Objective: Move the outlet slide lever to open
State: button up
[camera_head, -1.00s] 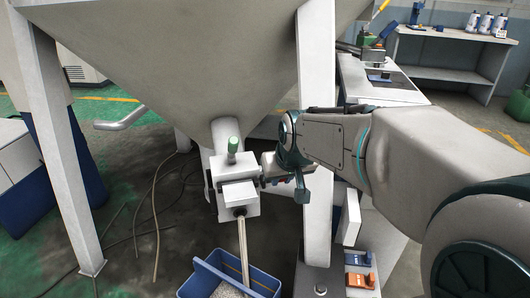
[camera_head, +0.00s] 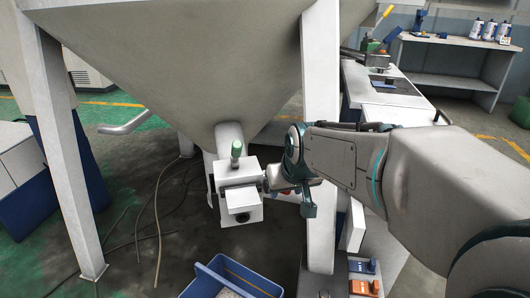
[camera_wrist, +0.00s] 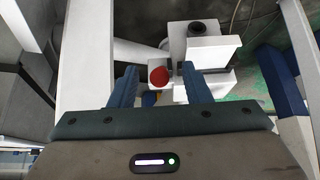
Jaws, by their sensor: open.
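The white outlet block (camera_head: 237,190) sits under the hopper's spout, with a green-topped handle (camera_head: 236,150) upright on it and a dark opening low on its front. No stream falls from that opening. My gripper (camera_head: 272,180) is at the block's right side, its jaws largely hidden by my wrist. In the wrist view my gripper (camera_wrist: 159,82) is open, and a red round knob (camera_wrist: 158,76) shows between its two blue fingers, nearer the left one. I cannot tell whether either finger touches it. The outlet block (camera_wrist: 205,50) lies beyond and to the right.
A blue bin (camera_head: 207,285) with pale material stands below the outlet. The large hopper (camera_head: 170,60) hangs above. A white post (camera_head: 320,120) stands right beside my wrist, another leg (camera_head: 65,160) at left. Hoses lie on the floor.

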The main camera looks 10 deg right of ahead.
jog(key=p+v, duration=0.3)
jog(key=v, duration=0.3)
jog(key=shift+p, duration=0.3)
jog(key=shift+s+r, duration=0.1)
